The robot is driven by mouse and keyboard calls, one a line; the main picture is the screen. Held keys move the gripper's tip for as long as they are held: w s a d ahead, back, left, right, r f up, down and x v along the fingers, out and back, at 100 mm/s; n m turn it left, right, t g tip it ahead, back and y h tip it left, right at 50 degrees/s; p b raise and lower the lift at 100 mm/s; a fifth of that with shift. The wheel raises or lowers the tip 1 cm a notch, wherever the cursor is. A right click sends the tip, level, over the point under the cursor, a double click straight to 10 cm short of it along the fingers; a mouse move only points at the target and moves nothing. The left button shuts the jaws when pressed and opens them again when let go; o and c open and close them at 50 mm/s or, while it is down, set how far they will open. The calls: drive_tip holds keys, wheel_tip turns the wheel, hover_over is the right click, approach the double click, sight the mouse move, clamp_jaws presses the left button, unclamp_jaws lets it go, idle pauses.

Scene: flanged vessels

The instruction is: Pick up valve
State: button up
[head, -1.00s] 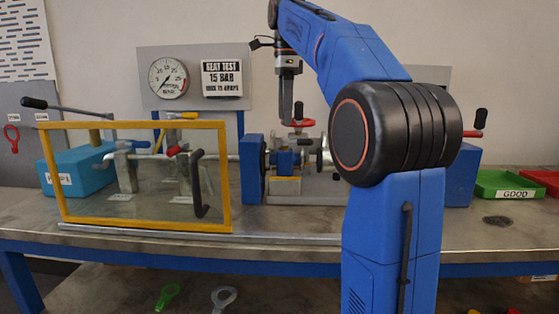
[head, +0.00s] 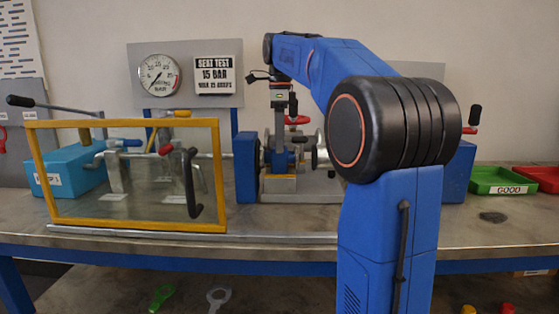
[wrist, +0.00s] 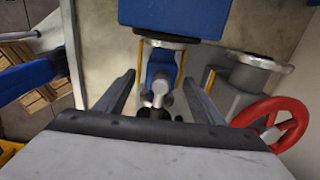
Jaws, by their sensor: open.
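The blue valve (head: 281,160) sits in the test stand on the bench, between clamping plates, partly hidden by my gripper. In the wrist view the valve's blue body (wrist: 161,69) with a metal flange shows between my fingers. My gripper (wrist: 160,82) is open, with one finger on each side of the valve. In the head view my gripper (head: 280,150) hangs pointing down at the valve. Whether the fingers touch it cannot be told.
A red handwheel (wrist: 280,124) stands close to the right finger. A yellow-framed clear guard (head: 135,222) stands left of the stand. A green tray (head: 500,178) labelled GOOD and a red tray (head: 540,177) lie at the right. The bench front is clear.

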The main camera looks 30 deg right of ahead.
sight(280, 158)
drive_tip(key=shift+w+f, duration=0.1)
drive_tip(key=shift+f, duration=3.1)
drive_tip(key=c, duration=1.5)
clamp_jaws()
drive_tip(key=shift+r, duration=0.1)
